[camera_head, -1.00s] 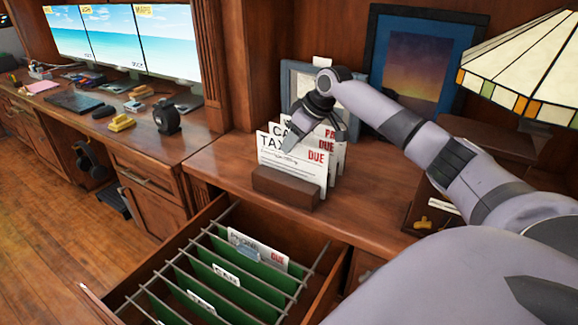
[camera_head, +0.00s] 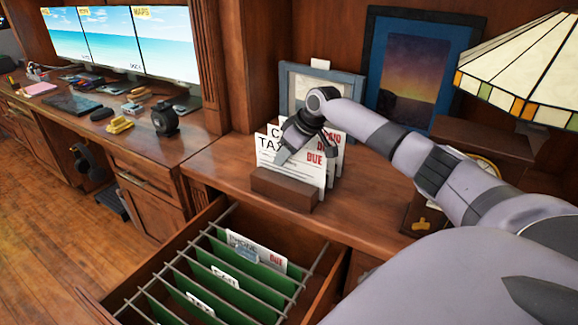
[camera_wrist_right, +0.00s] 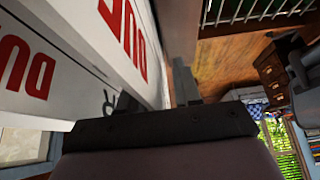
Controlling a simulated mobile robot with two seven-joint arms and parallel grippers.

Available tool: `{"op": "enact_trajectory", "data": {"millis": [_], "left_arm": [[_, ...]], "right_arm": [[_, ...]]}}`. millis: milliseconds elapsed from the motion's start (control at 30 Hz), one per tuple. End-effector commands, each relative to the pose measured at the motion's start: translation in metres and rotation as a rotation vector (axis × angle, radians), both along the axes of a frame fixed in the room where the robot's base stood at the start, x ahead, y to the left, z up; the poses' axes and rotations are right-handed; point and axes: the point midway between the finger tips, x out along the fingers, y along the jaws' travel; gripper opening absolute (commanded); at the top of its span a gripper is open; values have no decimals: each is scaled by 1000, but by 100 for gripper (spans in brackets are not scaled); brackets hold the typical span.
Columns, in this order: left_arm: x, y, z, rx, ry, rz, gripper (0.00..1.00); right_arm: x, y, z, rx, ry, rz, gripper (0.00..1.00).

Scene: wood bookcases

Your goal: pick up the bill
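White bills stand upright in a brown wooden holder (camera_head: 284,188) on the desk. The front bill (camera_head: 300,172) shows "TAX" and a red "DUE"; others stand behind it. My right gripper (camera_head: 307,157) is at the upper part of the bills, pointing down, its fingers apart. One finger lies in front of the front bill and the other shows near the bills' right side. I cannot tell which bills are between them. In the right wrist view, bills with red letters (camera_wrist_right: 40,62) fill the left, close beside the fingers (camera_wrist_right: 185,82). My left gripper is not in view.
An open drawer (camera_head: 328,285) below holds green hanging files and a bill marked "DUE" (camera_head: 257,251). Picture frames, a stained-glass lamp (camera_head: 520,60) and a clock are behind and right. The desk left of the holder is clear.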

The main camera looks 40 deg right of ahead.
Motion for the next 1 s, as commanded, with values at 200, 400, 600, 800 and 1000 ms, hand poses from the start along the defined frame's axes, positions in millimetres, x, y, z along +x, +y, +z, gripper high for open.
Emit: {"op": "enact_trajectory", "data": {"millis": [200, 400, 600, 800, 1000], "left_arm": [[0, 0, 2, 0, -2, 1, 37], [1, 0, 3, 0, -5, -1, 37], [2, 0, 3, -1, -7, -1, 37], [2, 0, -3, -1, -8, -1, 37], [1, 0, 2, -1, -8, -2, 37]], "right_arm": [[0, 0, -2, 0, 2, 0, 0], [0, 0, -2, 0, 2, 0, 0], [0, 0, -2, 0, 3, 0, 0], [0, 0, 2, 0, 1, 0, 0], [0, 0, 39, 1, -3, 0, 0]]}}
